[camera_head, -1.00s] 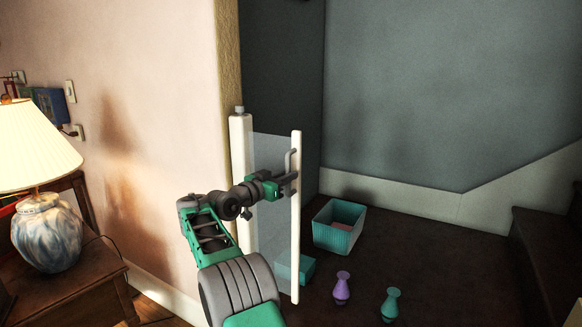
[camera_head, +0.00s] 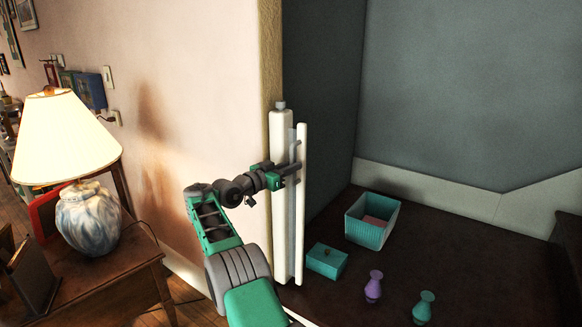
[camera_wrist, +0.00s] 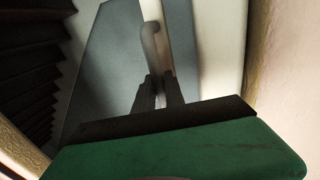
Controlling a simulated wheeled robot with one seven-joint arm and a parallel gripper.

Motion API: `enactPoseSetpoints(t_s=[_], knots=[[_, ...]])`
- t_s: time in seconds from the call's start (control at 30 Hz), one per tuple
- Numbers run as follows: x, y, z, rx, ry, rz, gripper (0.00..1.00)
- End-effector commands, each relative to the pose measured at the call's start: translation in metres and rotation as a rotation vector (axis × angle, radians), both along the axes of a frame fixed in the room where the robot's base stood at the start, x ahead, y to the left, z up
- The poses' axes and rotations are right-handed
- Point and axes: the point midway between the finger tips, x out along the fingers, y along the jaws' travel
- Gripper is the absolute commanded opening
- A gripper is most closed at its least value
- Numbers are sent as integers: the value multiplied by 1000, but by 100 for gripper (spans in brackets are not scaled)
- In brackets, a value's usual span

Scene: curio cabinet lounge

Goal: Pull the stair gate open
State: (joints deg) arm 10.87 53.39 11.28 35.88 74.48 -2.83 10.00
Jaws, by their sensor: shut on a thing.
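The stair gate shows in the head view as a narrow translucent panel with a white end post (camera_head: 301,215), seen almost edge-on. It stands beside the thicker white fixed post (camera_head: 281,200) at the wall corner. My gripper (camera_head: 292,172) is at the gate's upper part, shut on the gate handle. In the wrist view the grey curved handle (camera_wrist: 151,40) rises between my gripper's dark fingers (camera_wrist: 158,92). The gate panel (camera_wrist: 110,55) lies behind it. The fingers hide the lower part of the handle.
A teal open basket (camera_head: 368,232), a teal box (camera_head: 326,260), a purple vase (camera_head: 374,286) and a teal vase (camera_head: 424,306) stand on the dark floor beyond the gate. A side table (camera_head: 110,275) with a lamp (camera_head: 88,215) is at left. Stairs show in the wrist view (camera_wrist: 30,75).

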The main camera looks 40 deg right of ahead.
Motion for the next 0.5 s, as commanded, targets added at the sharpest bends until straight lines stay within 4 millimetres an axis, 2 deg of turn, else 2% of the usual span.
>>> enactPoseSetpoints(t_s=[0.03, 0.07, 0.17, 0.4, 0.5], knots=[[0, -1, 2, -2, -3, 2, 0], [0, 0, 2, -2, -4, 2, 16], [1, 1, 2, -2, -3, 4, 23], [2, 4, 1, -1, -2, 6, 23], [2, 13, 1, 0, -1, 8, 23]])
